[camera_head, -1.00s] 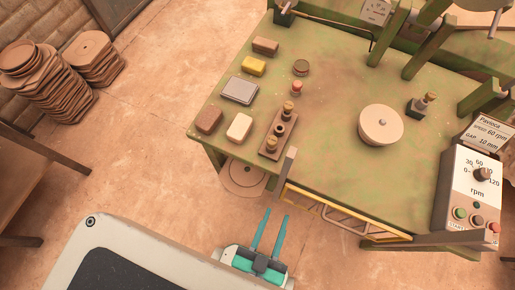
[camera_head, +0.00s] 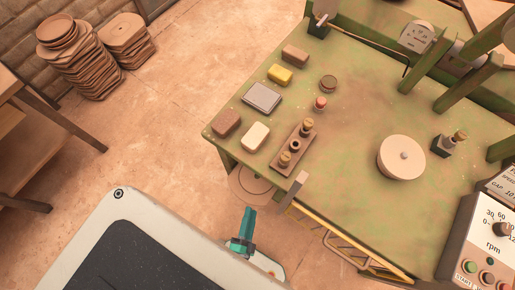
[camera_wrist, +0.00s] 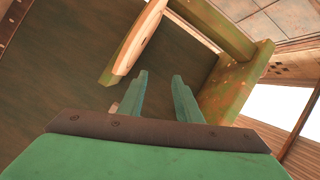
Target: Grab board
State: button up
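My gripper (camera_head: 248,222) is low beside the near left corner of the green table (camera_head: 350,120). Its teal fingers overlap in the head view. In the wrist view my gripper (camera_wrist: 159,78) has its two fingers apart with nothing between them. Round brown boards (camera_head: 75,65) are stacked on the floor at the far left. A single round board (camera_head: 250,183) lies low by the table's near corner, partly hidden by the tabletop; my gripper is just in front of it. A small board with upright pegs (camera_head: 294,150) lies on the tabletop.
Several blocks, a grey slab (camera_head: 262,97) and a pale round lid (camera_head: 401,157) are on the table. A control box (camera_head: 490,240) stands at the right. In the wrist view a pale wooden strip (camera_wrist: 140,40) and green beams (camera_wrist: 237,85) are close by.

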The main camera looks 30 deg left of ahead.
aim_at(246, 189)
jog(key=a+f+m+y, duration=0.3)
jog(key=a+f, duration=0.1)
jog(key=f, duration=0.4)
jog(key=x, duration=1)
jog(key=shift+w+d, duration=0.15)
jog(key=shift+w, duration=0.4)
grip_shut()
